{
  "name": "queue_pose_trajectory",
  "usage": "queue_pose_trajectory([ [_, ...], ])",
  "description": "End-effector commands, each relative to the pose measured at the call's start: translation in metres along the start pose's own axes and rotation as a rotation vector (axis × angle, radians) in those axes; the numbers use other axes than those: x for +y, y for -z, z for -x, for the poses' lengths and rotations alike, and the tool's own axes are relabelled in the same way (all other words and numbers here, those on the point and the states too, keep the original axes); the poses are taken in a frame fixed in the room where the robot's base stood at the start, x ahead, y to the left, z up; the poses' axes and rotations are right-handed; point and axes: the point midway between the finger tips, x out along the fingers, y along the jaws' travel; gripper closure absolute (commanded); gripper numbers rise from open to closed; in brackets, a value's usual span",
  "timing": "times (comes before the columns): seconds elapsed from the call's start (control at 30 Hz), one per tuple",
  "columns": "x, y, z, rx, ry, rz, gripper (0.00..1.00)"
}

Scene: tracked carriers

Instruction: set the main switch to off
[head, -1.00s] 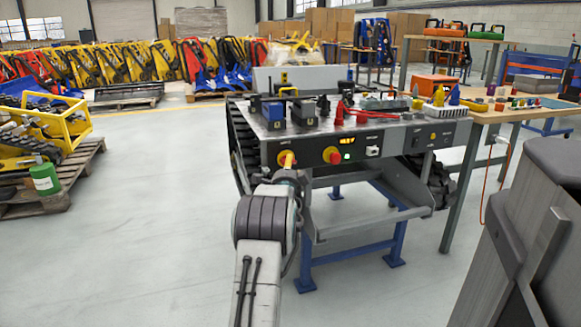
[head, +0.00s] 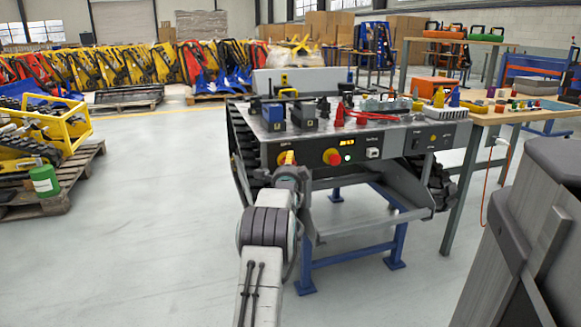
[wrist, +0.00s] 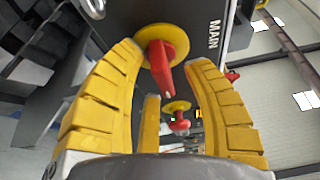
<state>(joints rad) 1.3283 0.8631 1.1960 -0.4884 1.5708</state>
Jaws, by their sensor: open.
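The main switch (wrist: 163,65) is a red handle on a yellow disc, on a dark panel with partly visible white lettering in the wrist view. In the head view the switch (head: 287,157) shows at the left of the panel front, partly covered by my gripper. My gripper (wrist: 168,58) has yellow ribbed fingers and is open. Its fingers stand on either side of the red handle, with visible gaps, so they do not seem to grip it. A further yellow finger (wrist: 152,122) shows below the handle.
The panel fronts a tracked carrier on a blue stand (head: 350,257). Open floor lies left.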

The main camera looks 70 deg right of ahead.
Motion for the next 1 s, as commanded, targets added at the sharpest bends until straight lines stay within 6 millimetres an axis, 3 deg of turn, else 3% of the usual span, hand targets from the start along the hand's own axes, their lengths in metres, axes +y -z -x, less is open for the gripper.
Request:
queue_pose_trajectory([
  [0.53,0.0002,0.0000,0.0001,0.000,0.000,0.000,0.99],
  [0.8,0.0017,0.0000,0.0000,0.000,0.005,0.011,1.00],
  [1.0,0.0041,0.0000,-0.0006,0.004,0.056,0.132,1.00],
])
